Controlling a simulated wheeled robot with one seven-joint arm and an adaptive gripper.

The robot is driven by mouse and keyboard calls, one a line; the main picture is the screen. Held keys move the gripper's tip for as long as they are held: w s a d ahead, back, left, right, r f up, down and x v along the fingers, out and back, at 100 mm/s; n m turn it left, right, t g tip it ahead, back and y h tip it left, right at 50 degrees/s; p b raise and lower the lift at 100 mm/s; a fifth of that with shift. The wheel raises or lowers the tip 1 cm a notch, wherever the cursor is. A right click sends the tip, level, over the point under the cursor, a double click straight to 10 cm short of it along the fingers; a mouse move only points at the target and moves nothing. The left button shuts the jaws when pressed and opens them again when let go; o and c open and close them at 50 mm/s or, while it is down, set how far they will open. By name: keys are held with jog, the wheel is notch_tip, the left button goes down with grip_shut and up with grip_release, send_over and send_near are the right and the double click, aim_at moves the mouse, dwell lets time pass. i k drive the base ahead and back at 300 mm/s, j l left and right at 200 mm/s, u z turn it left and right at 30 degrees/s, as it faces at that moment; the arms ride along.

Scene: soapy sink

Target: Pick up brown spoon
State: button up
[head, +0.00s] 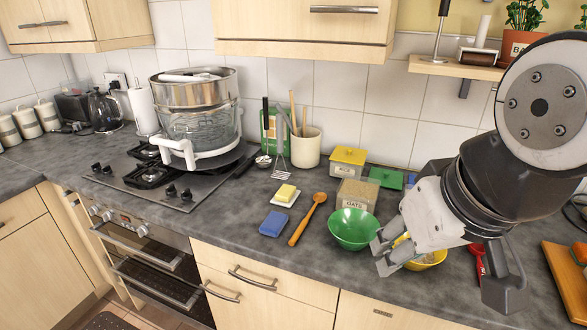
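The brown spoon (308,218) lies on the dark grey counter, its bowl end pointing to the back right and its handle to the front left. It lies just left of the green bowl (352,229) and right of the butter dish and the blue sponge. My gripper (445,272) is at the right, over the yellow bowl (425,258), its grey fingers spread apart. It is well to the right of the spoon, with the green bowl between them. No object is seen held in it. My arm covers part of the yellow bowl and the counter behind it.
Butter (286,193) on a white dish and a blue sponge (273,223) lie left of the spoon. An oats container (357,195) stands behind the green bowl. A utensil pot (305,148) stands at the back. A hob with a steamer is at left.

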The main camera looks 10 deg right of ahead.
aim_at(318, 197)
jog(key=i+j+z, duration=0.15)
jog(key=j, duration=0.2)
jog(key=i+j+z, duration=0.15)
jog(key=j, duration=0.25)
jog(key=i+j+z, duration=0.15)
jog(key=j, duration=0.25)
jog(key=i, duration=0.05)
